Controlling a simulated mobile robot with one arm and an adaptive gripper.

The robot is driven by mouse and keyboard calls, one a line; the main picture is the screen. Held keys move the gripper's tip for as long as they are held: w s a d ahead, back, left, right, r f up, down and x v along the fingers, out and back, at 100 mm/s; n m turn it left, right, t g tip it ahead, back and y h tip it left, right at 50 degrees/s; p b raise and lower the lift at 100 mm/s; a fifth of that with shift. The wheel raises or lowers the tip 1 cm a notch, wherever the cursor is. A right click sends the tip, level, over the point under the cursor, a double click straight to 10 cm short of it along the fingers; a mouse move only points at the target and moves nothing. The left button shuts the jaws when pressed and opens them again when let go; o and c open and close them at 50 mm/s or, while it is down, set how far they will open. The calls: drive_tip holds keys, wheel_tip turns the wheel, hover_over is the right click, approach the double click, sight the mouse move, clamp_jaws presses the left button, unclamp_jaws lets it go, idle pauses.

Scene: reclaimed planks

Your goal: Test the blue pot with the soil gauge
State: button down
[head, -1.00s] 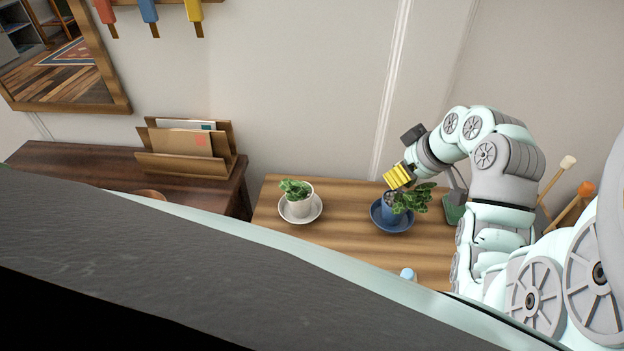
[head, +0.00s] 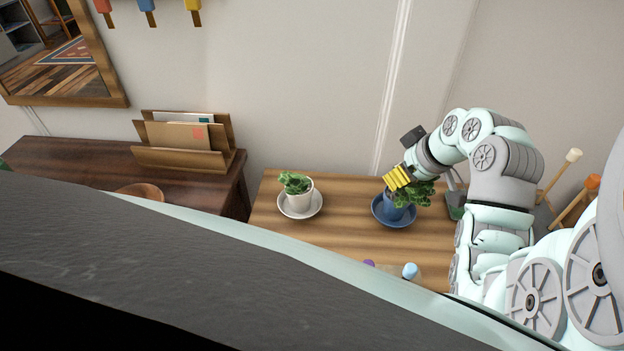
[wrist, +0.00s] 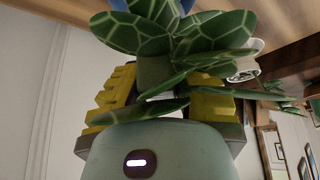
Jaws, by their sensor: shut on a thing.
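The blue pot (head: 393,211) holds a leafy green plant and stands upright on a blue saucer on the light wooden table. My gripper (head: 397,178) has yellow fingers and is right over the pot, beside the leaves. In the wrist view, the yellow fingers (wrist: 160,85) stand either side of a dull green piece (wrist: 155,72), which looks like the soil gauge. Broad leaves cover much of it and of the fingers. A bit of blue shows at the wrist view's top edge. The gauge's tip and any contact with the soil are hidden.
A white pot (head: 299,200) with a plant stands on a white saucer to the left. A purple item (head: 369,263) and a light blue item (head: 409,270) show at the table's near side. A dark table with a letter holder (head: 182,147) is further left.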

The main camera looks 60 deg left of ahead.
drive_tip(key=c, duration=0.9)
unclamp_jaws()
drive_tip(key=shift+o, duration=0.2)
drive_tip(key=shift+v, duration=1.85)
drive_tip(key=v, duration=0.8)
drive_tip(key=shift+r, duration=0.15)
wheel_tip(320, 180, up, 9)
drive_tip(key=p, duration=1)
